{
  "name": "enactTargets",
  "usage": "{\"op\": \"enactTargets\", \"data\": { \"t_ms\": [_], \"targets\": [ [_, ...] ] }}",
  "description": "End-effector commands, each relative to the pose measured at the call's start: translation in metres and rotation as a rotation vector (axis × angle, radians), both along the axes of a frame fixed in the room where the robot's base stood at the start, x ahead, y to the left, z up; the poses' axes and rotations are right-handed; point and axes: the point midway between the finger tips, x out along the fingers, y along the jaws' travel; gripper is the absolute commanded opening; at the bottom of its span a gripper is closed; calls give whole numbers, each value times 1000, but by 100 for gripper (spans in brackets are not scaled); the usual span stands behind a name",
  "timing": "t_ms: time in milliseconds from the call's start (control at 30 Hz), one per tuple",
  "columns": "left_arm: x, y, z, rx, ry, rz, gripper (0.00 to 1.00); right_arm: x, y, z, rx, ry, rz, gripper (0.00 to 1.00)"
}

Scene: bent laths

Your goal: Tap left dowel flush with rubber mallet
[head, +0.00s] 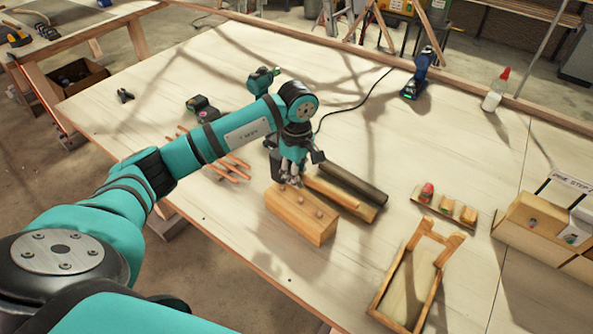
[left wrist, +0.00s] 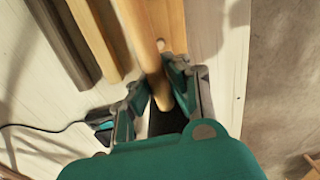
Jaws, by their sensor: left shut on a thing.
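A light wooden block (head: 290,218) lies on the bench with a few short round dowel tops (head: 319,213) on its upper face. My left gripper (head: 291,180) is over the far left end of the block. In the left wrist view its fingers (left wrist: 170,88) are shut on a pale round wooden handle (left wrist: 146,45), seemingly the mallet's. A dark shape (left wrist: 165,122) below the handle's end may be the mallet head; it is mostly hidden. The block (left wrist: 172,22) shows beside the handle, with one dowel top (left wrist: 162,45). The left dowel is hard to make out beside my gripper.
A dark bar (head: 352,180) and a wooden strip lie just behind the block. Thin copper-coloured rods (head: 232,172) lie left of it. An open wooden tray (head: 377,312) is at front right, with a small rack (head: 447,208) behind it. A glue bottle (head: 494,92) stands farther back.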

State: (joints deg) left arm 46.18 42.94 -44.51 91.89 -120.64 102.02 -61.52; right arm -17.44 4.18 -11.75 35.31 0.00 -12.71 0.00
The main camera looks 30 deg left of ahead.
Motion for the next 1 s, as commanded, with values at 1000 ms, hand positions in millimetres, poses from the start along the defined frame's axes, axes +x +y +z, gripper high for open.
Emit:
{"op": "enactTargets", "data": {
  "t_ms": [1000],
  "targets": [
    [1,0,-38,0,-4,1,0,5,-3,-37,-3,-9,-2,40]
  ]
}}
